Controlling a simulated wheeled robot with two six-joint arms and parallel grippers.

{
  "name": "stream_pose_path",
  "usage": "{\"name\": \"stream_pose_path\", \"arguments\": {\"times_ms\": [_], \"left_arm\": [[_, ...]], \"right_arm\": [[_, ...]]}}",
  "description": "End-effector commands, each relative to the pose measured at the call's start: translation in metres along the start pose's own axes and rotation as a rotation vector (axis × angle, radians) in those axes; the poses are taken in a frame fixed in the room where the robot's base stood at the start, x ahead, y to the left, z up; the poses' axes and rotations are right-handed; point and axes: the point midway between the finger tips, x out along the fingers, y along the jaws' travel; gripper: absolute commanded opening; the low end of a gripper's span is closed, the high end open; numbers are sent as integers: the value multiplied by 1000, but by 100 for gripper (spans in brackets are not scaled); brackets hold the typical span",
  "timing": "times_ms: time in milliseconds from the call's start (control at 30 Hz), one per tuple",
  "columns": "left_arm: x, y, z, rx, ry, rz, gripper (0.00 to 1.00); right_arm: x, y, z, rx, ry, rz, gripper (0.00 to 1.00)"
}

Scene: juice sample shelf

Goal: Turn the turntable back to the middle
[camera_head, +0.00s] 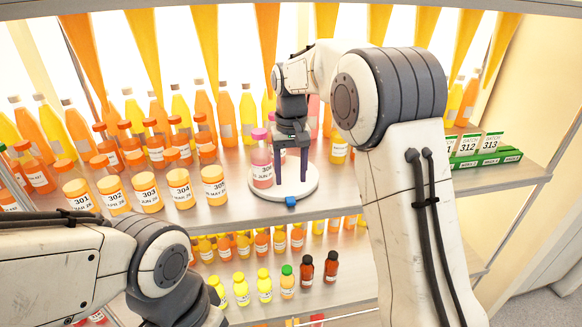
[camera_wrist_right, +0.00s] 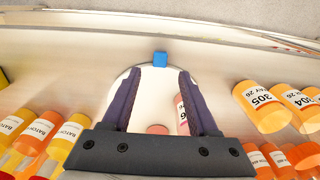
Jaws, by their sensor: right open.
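The turntable (camera_head: 312,186) is a round white disc on the upper shelf, carrying pink bottles with pink caps (camera_head: 262,168). Its blue tab (camera_head: 291,202) sticks out at the front rim. My right gripper (camera_head: 291,181) reaches down over the disc with its two purple fingers apart and nothing between them in the head view. In the right wrist view, the blue tab (camera_wrist_right: 160,59) lies just beyond the fingertips, roughly centred between them; I cannot tell whether they touch the disc (camera_wrist_right: 150,90). The gripper hides part of the disc and bottles. My left gripper is out of view.
Orange-lidded jars (camera_head: 179,190) with numbered labels line the shelf front to the left. Green sample boxes (camera_head: 487,155) stand at the right. Taller bottles (camera_head: 203,105) fill the back, and a lower shelf holds small bottles (camera_head: 264,286). Shelf room in front of the disc is clear.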

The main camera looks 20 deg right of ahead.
Motion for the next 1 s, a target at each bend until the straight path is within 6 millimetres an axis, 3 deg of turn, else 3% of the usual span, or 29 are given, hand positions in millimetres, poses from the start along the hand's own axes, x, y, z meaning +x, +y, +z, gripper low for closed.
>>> {"name": "stream_pose_path", "arguments": {"times_ms": [100, 300, 700, 767, 867, 1000], "left_arm": [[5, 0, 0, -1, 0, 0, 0], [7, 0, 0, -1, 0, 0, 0], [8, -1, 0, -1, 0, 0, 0], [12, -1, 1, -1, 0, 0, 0], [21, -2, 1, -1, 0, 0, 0], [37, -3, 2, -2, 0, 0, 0]], "right_arm": [[-20, 0, -1, 0, 3, 0, 60], [-38, 0, 0, 0, 1, 0, 60], [-38, -5, 5, -13, 0, -1, 60], [-34, -14, 14, -37, 1, -4, 60], [-23, -40, 43, -114, 4, -15, 60], [2, -80, 111, -266, 12, -34, 60]]}}
